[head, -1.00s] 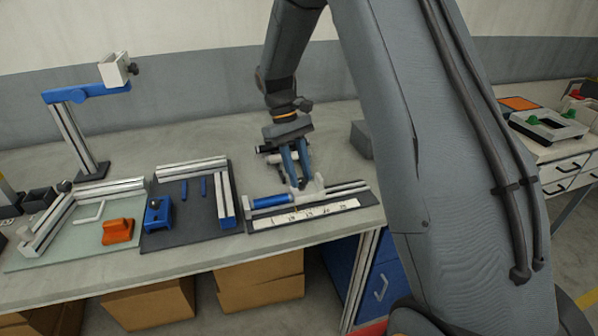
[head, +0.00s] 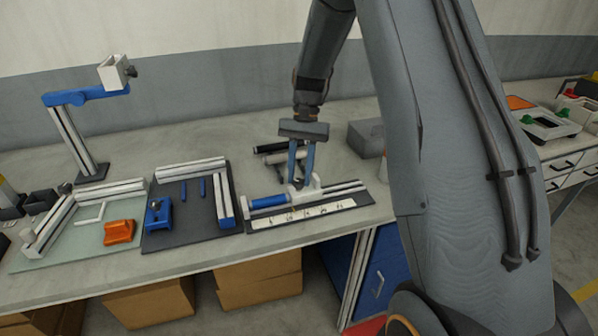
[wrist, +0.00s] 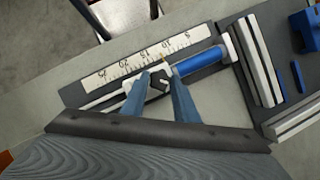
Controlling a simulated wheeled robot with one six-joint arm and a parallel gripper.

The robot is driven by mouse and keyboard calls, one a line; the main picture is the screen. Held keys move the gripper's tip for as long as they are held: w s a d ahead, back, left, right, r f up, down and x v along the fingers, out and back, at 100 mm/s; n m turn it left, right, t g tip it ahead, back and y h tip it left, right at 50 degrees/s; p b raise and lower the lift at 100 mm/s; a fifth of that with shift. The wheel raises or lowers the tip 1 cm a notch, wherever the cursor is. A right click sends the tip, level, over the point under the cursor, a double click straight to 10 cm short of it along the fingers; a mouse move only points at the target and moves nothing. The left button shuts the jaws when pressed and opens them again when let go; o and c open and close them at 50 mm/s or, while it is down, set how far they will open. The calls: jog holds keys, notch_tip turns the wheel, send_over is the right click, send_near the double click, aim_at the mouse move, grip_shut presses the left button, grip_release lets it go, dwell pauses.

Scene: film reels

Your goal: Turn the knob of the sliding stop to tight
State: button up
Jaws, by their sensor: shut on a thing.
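The sliding stop (head: 311,189) is a small pale block on a metal rail, right of a blue cylinder (head: 268,202) and behind a white scale strip (head: 305,213). In the wrist view my gripper (wrist: 160,76) is shut on the stop's small dark knob (wrist: 157,84). The fingers hide part of the knob, and I cannot read any tight mark.
Dark and pale cylinders (head: 282,154) lie behind the rail, and a grey block (head: 366,137) stands at back right. To the left are a dark board with a blue clamp (head: 158,215), an orange block (head: 119,231) and a tall blue-armed stand (head: 78,140). The bench front is clear.

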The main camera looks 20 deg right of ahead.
jog(key=m, duration=0.2)
jog(key=m+t+y+p, duration=0.1)
jog(key=m, duration=0.1)
jog(key=shift+s+d+r+m, duration=0.1)
jog(key=shift+s+d+m, duration=0.05)
jog(key=shift+m, duration=0.15)
jog(key=shift+s+m+t+y+p, duration=0.1)
jog(key=shift+m+t+y+p, duration=0.3)
jog(key=shift+m, duration=0.7)
jog(key=shift+s+m+t+y+p, duration=0.1)
jog(key=shift+m+t+p, duration=0.45)
jog(key=shift+m, duration=0.55)
jog(key=o, duration=1.1)
jog(key=shift+c, duration=0.2)
jog(key=shift+d, duration=0.1)
jog(key=b+v, duration=0.2)
jog(key=v, duration=0.5)
jog(key=shift+r, duration=0.3)
jog(key=shift+s+d, duration=0.1)
